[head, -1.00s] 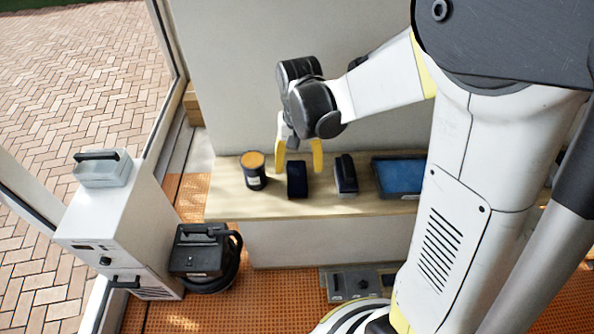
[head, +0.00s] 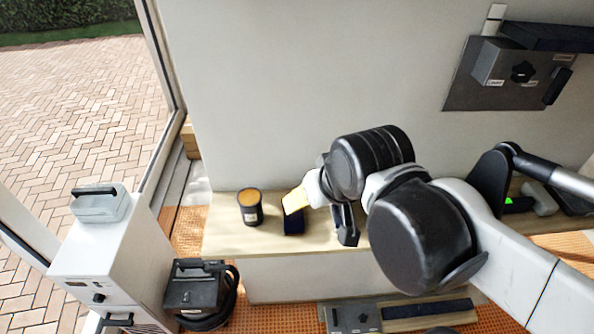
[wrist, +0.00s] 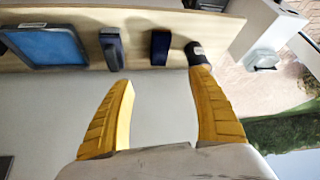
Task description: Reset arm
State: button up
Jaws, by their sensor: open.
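My arm reaches in from the lower right of the head view, bent at large black joints. The right fingertip in the wrist view overlaps a dark cup (wrist: 195,47); whether they touch cannot be told from that view. In the head view the cup (head: 250,210), with an orange top, stands left of the gripper and apart from it.
A dark blue block (wrist: 160,47), a black block (wrist: 111,48) and a blue tray (wrist: 47,46) lie along the bench. A grey wall panel (head: 510,72) with a knob is at upper right. A white cabinet (head: 105,255) and black vacuum-like unit (head: 198,290) stand at left.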

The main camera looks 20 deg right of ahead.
jog(key=shift+s+t, duration=0.4)
jog(key=shift+s, duration=0.15)
notch_tip(320, 180, down, 7)
jog(key=b, duration=0.6)
jog(key=shift+r+b, duration=0.2)
jog(key=shift+b, duration=0.1)
